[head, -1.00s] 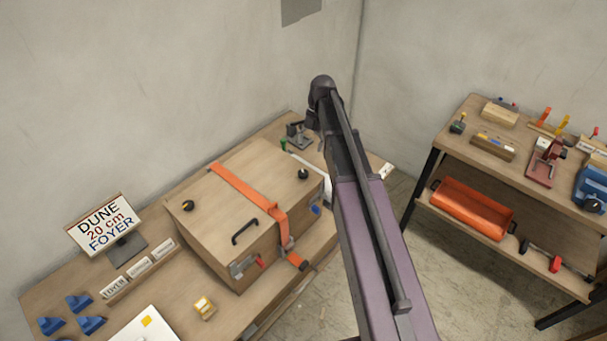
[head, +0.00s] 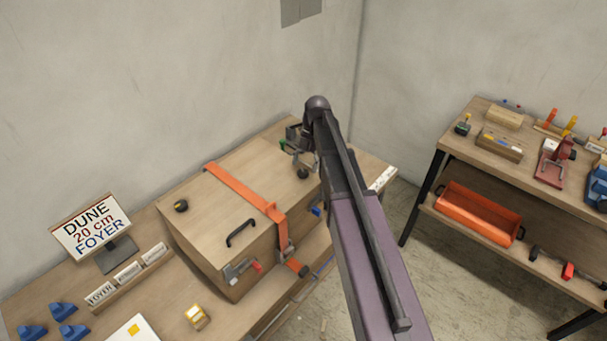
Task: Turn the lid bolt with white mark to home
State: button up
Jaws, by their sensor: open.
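The wooden box (head: 215,220) stands on the bench with its lid shut. One dark lid bolt (head: 181,206) sits at the lid's left end and shows a small yellow mark. Another dark lid bolt (head: 302,174) sits near the lid's right end; I cannot make out a white mark on it. My gripper (head: 305,162) is open, at the far end of my arm, right by the right bolt. I cannot tell whether the fingers are around the bolt or just above it. My arm hides part of the box's right side.
An orange strap (head: 240,188) crosses the lid between the bolts. A sign (head: 90,227) stands at left. A shelf with an orange tray (head: 480,213) stands at right.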

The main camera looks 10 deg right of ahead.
jog(key=shift+b+x, duration=0.5)
jog(key=shift+x, duration=0.3)
jog(key=c, duration=1.2)
